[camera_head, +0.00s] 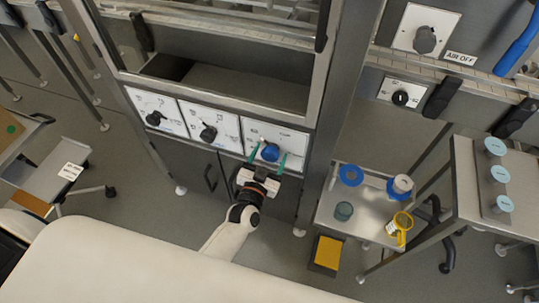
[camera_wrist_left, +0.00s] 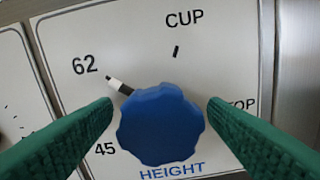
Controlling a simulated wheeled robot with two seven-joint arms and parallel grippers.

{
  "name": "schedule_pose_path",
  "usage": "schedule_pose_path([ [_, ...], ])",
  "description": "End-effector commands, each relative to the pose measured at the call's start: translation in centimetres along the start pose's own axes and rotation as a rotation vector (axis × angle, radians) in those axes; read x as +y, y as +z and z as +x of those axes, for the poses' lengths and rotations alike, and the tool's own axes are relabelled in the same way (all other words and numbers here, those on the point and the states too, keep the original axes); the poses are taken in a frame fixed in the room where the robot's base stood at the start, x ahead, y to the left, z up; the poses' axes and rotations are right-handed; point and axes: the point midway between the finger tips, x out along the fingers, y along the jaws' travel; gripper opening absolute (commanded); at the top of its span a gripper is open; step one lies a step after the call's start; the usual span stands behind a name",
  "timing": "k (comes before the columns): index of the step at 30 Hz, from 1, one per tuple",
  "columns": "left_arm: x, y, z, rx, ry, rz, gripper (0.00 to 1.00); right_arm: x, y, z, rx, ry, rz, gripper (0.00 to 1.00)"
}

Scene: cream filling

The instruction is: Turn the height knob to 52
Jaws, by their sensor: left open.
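The blue height knob (camera_wrist_left: 160,127) sits on a white dial plate, above the word HEIGHT. It also shows in the head view (camera_head: 270,153), on the rightmost of three plates. Its black and white pointer (camera_wrist_left: 119,87) points up and left, close to the 62 mark and above 45. CUP is printed at the top, and a partly covered word ending in TOP is at the right. My left gripper (camera_head: 265,163) is open, with its green fingers on either side of the knob. In the left wrist view, the fingers (camera_wrist_left: 160,112) appear apart from the knob.
Two plates with black knobs (camera_head: 208,133) (camera_head: 155,118) are to the left on the same panel. A metal side table (camera_head: 361,222) with blue rings, a yellow cup (camera_head: 399,228) and a jar stands at the right. A yellow-topped bin (camera_head: 327,253) is on the floor.

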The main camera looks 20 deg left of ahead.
Motion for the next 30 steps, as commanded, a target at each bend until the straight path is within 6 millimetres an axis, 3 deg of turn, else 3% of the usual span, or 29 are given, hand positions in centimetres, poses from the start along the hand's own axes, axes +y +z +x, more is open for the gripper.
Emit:
schedule_pose_path([
  [10, 0.0, -0.02, 0.4, 0.001, 0.0, 0.0, 0.68, 0.0, 0.08, 0.01, -0.002, 0.0, 0.001, 0.0],
  [18, 0.0, -0.02, 0.38, 0.001, 0.0, 0.0, 0.24, 0.01, 0.11, 0.01, -0.002, 0.0, 0.001, 0.0],
  [30, 0.03, 0.0, 0.38, 0.001, -0.001, -0.085, 0.23, 0.03, 0.14, -0.15, -0.003, 0.0, 0.0, 0.0],
])
